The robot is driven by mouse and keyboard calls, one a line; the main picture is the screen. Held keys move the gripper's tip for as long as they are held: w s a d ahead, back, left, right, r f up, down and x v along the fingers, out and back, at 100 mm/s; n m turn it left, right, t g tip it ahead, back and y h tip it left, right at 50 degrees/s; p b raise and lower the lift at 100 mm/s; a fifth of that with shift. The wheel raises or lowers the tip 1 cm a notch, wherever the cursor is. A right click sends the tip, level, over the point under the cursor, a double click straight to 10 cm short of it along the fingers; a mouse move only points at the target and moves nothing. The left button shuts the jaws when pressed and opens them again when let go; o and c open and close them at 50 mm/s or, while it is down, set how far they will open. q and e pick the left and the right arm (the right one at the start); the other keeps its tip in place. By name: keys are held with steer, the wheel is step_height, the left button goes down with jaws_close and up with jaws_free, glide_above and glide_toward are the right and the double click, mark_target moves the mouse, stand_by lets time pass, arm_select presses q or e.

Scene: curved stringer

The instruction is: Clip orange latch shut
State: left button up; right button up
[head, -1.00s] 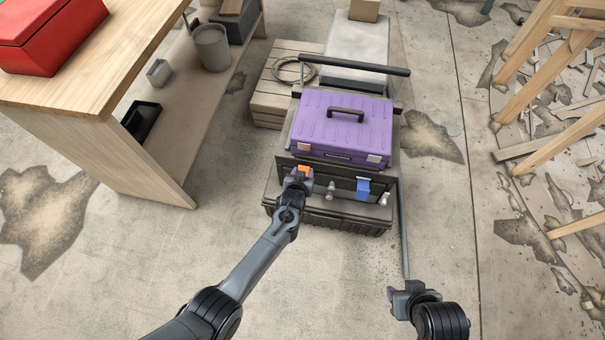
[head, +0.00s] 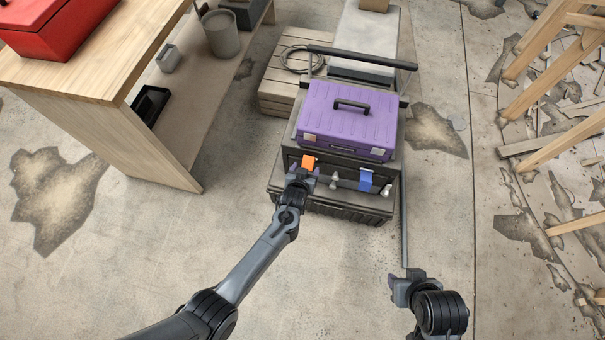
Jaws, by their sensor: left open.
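The orange latch (head: 309,162) is on the upper left of the front of a black tool case (head: 345,166). My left gripper (head: 303,174) is open right at the latch, just below it in the picture. Its fingers hide the area under the latch, and I cannot tell whether they touch it. A blue latch (head: 366,180) is on the right of the same front. My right gripper (head: 402,287) is low at the right, away from the case. I cannot make out its jaw opening.
A purple toolbox (head: 350,115) sits on the black case, which rests on a dark lower box (head: 342,206). A dark handle bar (head: 361,57) spans behind. A wooden workbench (head: 120,85) with a red box (head: 50,22) stands left. The floor in front is clear.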

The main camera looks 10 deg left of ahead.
arm_select(q)
steer(key=p+v, duration=0.2)
steer(key=v, duration=0.3)
steer(key=shift+s+r, duration=0.2)
steer(key=shift+s, duration=0.15)
